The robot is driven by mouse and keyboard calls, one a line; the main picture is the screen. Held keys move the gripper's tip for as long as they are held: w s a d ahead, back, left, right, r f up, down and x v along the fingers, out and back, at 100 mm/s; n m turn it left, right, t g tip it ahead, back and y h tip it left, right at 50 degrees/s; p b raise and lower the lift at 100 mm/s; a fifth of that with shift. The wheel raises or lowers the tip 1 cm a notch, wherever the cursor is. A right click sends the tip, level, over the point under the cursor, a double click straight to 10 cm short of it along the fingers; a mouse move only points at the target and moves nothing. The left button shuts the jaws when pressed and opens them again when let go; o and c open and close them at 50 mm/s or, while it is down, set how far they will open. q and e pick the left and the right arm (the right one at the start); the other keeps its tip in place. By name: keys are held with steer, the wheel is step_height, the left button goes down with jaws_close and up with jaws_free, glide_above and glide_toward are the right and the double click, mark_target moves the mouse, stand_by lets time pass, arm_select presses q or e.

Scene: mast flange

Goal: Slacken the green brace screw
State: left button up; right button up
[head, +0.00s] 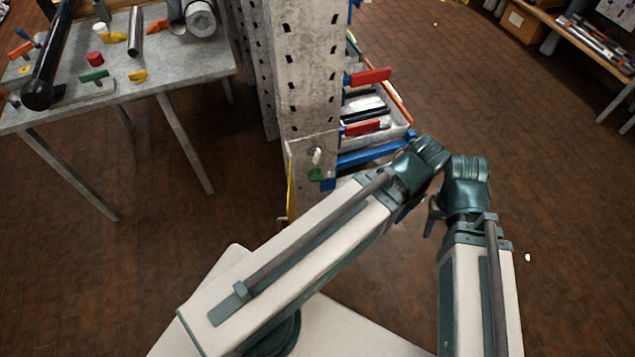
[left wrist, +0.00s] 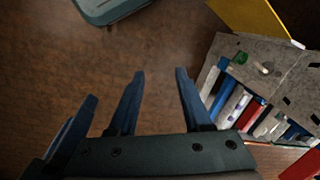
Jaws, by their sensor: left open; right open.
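The green brace screw (head: 316,174) sits low on the grey perforated mast's bottom plate (head: 300,165), below a white pin (head: 317,155). In the left wrist view the screw (left wrist: 240,58) is a small green spot on the grey plate (left wrist: 225,45), right of the fingers. My left gripper (left wrist: 158,80) is open and empty over the brown floor, apart from the screw. In the head view its arm mostly hides its fingers. My right gripper (head: 430,218) is open, right of the mast and away from the screw; its fingers show only partly.
A tray (head: 395,128) with red-handled and blue items stands right behind the mast. A yellow strip (head: 291,190) hangs at the plate's left edge. A grey table (head: 150,93) with tools and coloured knobs is at left. A shelf (head: 590,45) is far right. Tiled floor is clear between.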

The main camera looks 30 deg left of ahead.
arm_select(q)
steer(key=shift+c, duration=0.5)
steer(key=shift+n+y, duration=0.3)
steer(key=shift+n, duration=0.3)
steer(key=w+f+b, duration=0.1)
steer(key=w+a+f+b, duration=0.1)
steer(key=f+b, duration=0.1)
steer(key=w+a+f+b, duration=0.1)
steer(key=f+b, duration=0.1)
jaws_close()
steer(key=w+a+f+n+t+y+b, duration=0.2)
steer(key=w+a+f+n+b, duration=0.3)
steer(key=w+a+f+b, duration=0.5)
steer(key=w+a+f+n+t+y+b, duration=0.1)
steer(key=w+a+f+n+y+b, duration=0.4)
steer(key=b, duration=2.1)
steer(key=w+a+f, duration=0.3)
steer(key=a+f, duration=0.2)
steer(key=f, duration=0.1)
steer(key=w+a+f, duration=0.3)
steer(key=a+f, duration=0.3)
steer(key=f, duration=0.1)
steer(key=shift+a+f+n+t, duration=0.2)
steer(key=shift+f+n+t, duration=0.1)
steer(key=shift+n+t, duration=0.1)
